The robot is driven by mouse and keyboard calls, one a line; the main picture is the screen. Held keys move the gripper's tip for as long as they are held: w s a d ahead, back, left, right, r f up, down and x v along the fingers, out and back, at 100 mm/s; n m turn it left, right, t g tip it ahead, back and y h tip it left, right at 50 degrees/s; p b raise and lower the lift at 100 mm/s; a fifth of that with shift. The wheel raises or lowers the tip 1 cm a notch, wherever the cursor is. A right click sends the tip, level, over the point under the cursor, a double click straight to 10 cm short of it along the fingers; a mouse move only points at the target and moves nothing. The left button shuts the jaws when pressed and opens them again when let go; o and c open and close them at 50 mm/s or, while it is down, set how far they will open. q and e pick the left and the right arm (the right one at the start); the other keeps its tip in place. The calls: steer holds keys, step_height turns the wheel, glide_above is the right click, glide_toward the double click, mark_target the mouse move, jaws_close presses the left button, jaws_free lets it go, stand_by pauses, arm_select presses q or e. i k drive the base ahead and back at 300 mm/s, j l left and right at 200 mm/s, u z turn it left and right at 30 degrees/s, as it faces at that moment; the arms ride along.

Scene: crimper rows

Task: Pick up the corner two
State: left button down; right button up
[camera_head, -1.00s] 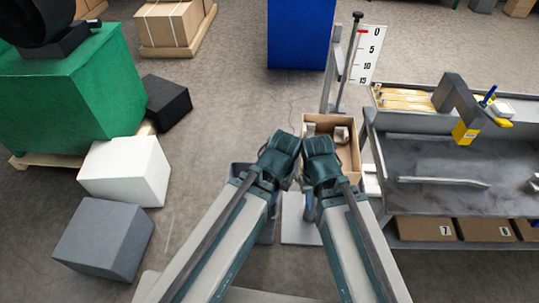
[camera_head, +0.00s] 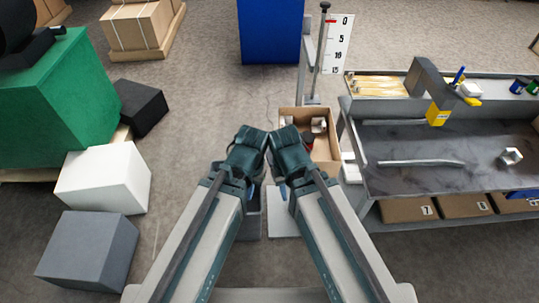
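I cannot tell which things the task's "corner two" are. An open cardboard box (camera_head: 330,158) stands just beyond my grippers, with small whitish pieces (camera_head: 318,125) and something dark and red inside. A bent grey bar (camera_head: 422,162) and a metal hex ring (camera_head: 511,156) lie apart on the workbench (camera_head: 400,180). My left gripper (camera_head: 262,140) and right gripper (camera_head: 276,140) are close together, left of the box in the picture. Their fingertips are hidden behind the wrists, so open or shut cannot be seen.
A grey stand with a yellow block (camera_head: 437,116) rises at the bench's back. Numbered cardboard boxes (camera_head: 408,209) sit under the bench. A scale post (camera_head: 320,60) stands behind the open box. White (camera_head: 104,179), grey (camera_head: 88,250) and green (camera_head: 60,105) blocks fill the left.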

mark_target(510, 157)
steer(key=z, duration=1.9)
steer(key=j+u, duration=0.15)
steer(key=u, duration=1.3)
steer(key=i+l, duration=0.15)
steer(key=l, duration=0.35)
steer(key=i+l, duration=0.15)
steer(key=l, duration=0.3)
steer(key=i+l+u, duration=0.1)
steer(key=l, duration=0.4)
steer(key=i+l, duration=0.2)
steer(key=l, duration=0.3)
steer(key=i+l, duration=0.15)
steer(key=l, duration=0.35)
steer(key=i+l+u, duration=0.1)
steer(key=l, duration=0.4)
steer(key=i+l, duration=0.15)
steer(key=l, duration=0.35)
steer(key=i+l, duration=0.1)
steer(key=l, duration=0.4)
